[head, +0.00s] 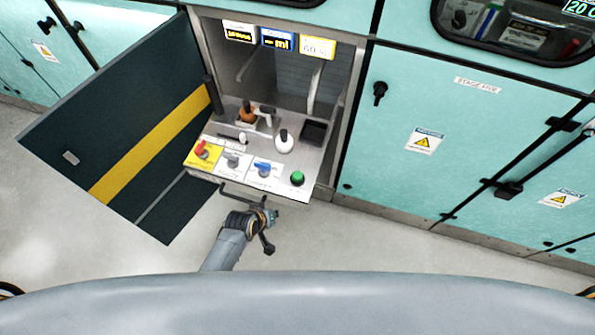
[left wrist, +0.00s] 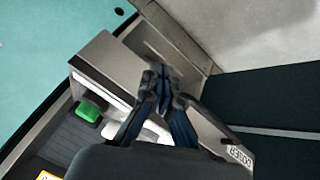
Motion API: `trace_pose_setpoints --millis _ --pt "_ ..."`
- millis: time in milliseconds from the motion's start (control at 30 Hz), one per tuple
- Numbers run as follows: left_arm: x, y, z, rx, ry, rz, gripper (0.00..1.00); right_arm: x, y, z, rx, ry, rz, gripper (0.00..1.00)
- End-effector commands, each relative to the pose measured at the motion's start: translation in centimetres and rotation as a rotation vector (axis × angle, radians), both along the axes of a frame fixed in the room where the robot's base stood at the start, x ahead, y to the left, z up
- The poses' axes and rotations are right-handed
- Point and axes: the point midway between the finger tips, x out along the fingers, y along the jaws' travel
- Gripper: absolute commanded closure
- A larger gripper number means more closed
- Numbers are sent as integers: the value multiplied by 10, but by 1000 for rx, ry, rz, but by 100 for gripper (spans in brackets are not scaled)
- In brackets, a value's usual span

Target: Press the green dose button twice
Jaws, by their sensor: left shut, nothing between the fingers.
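The green dose button (head: 297,178) is a round green knob at the right front corner of the control panel (head: 315,160). It also shows in the left wrist view (left wrist: 89,111), left of the fingers. My left gripper (head: 272,214) is in front of the panel's front edge, a little left of the button and apart from it in the picture. Its fingers are together with nothing between them, as the left wrist view also shows (left wrist: 162,72). My right gripper is in neither view.
The panel also carries a red switch on a yellow plate (head: 203,150), a blue switch (head: 263,168), a white-based knob (head: 284,141) and a handle (head: 240,192) at its front edge. An open dark door (head: 120,130) stands at the left. Floor is clear in front.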

Motion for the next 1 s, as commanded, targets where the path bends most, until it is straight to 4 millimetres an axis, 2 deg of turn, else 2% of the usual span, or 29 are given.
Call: trace_pose_setpoints --millis 33,200,400,500,600,700,1000 --pt "15 -8 20 -22 -20 6 100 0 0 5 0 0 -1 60" --pt "52 -32 77 -96 -69 23 100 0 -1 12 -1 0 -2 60" --pt "84 -56 140 -172 -116 30 100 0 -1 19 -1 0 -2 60" --pt "93 -64 163 -202 -132 32 100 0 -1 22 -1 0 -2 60" --pt "99 -69 178 -222 -142 32 100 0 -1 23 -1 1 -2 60" --pt "101 -72 185 -230 -147 33 100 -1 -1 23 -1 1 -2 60" --pt "102 -72 186 -231 -148 32 100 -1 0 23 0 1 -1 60"
